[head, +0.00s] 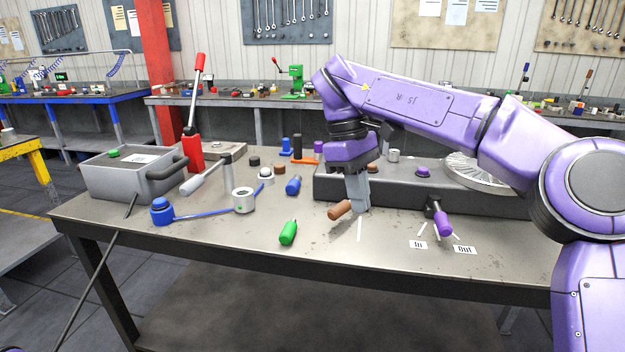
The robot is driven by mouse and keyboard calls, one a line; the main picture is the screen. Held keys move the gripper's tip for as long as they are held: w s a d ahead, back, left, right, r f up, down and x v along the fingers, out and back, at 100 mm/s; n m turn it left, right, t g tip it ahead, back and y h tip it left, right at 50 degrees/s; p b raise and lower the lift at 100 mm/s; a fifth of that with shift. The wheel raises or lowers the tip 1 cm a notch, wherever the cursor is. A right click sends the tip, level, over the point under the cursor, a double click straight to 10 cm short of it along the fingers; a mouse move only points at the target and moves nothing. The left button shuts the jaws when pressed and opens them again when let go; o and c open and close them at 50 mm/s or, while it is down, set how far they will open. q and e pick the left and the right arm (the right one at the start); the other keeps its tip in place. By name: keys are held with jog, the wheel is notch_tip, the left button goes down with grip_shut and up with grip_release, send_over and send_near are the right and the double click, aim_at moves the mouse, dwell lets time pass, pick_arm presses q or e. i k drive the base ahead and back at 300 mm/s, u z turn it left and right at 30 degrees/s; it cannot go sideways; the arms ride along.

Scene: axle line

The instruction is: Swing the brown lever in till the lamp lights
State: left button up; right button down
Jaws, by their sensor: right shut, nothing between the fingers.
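The brown lever (340,210) sticks out from the front of the long dark box (400,191), its handle pointing to the lower left. My right gripper (361,208) is shut and points down just right of the handle's visible part. The gripper hides the lever's root, and I cannot tell whether the fingers touch it. My left gripper is not in view.
A purple lever (442,221) and purple lamp (423,171) are to the right, with "In" (418,245) and "Out" (464,250) labels on the bench (330,262). A green handle (288,233) and a blue cylinder (293,185) lie left. The front middle is clear.

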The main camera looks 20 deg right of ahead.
aim_at(335, 212)
jog(key=i, duration=0.85)
